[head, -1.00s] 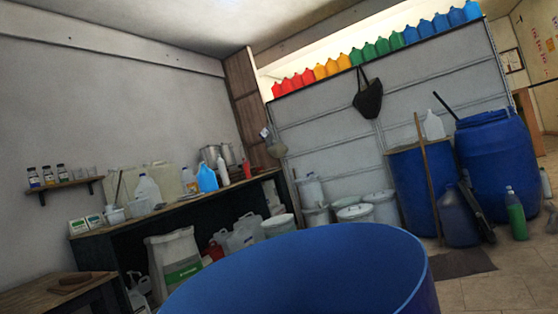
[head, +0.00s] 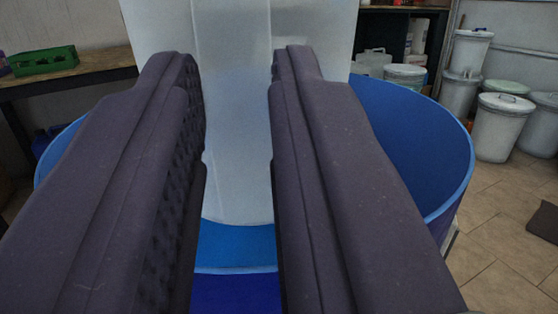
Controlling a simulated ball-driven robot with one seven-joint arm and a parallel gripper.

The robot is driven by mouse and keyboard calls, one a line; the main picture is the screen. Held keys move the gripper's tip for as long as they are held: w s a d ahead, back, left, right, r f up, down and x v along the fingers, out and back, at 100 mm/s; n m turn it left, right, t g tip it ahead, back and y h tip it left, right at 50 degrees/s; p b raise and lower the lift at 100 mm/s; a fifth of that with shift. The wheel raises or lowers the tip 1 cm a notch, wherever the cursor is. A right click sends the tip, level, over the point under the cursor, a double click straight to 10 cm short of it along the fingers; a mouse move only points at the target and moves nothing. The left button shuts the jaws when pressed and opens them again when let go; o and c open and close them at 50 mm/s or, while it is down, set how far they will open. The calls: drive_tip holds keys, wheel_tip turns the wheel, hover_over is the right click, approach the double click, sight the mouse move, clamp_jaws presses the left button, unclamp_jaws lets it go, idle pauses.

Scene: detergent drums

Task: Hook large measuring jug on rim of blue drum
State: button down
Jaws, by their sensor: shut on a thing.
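My gripper (head: 236,62) reaches forward over the near side of the blue drum, its two dark padded fingers on either side of a large pale translucent jug (head: 238,150). It is shut on the jug. The jug stands upright in the middle of the view; its top is cut off by the frame and its handle cannot be made out. The open blue drum (head: 428,135) lies under and around it. The jug's lower edge shows against the drum's inside, beyond the near rim, and hides the far rim. I cannot tell whether jug and drum touch.
A wooden table (head: 95,72) with a green crate (head: 43,61) stands at the left. White lidded buckets (head: 502,125) stand at the right against the wall. A dark bench (head: 425,30) is behind. The tiled floor (head: 505,235) right of the drum is mostly clear.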

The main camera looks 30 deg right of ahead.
drive_tip(key=shift+a+f+g+h, duration=0.1)
drive_tip(key=shift+a+g+h, duration=0.2)
drive_tip(key=shift+a, duration=0.05)
drive_tip(key=shift+a+f+b, duration=0.1)
drive_tip(key=shift+f+b, duration=0.2)
drive_tip(key=shift+f, duration=0.1)
drive_tip(key=shift+f+b, duration=4.6)
drive_tip(key=shift+f, duration=2.1)
drive_tip(key=c, duration=0.9)
unclamp_jaws()
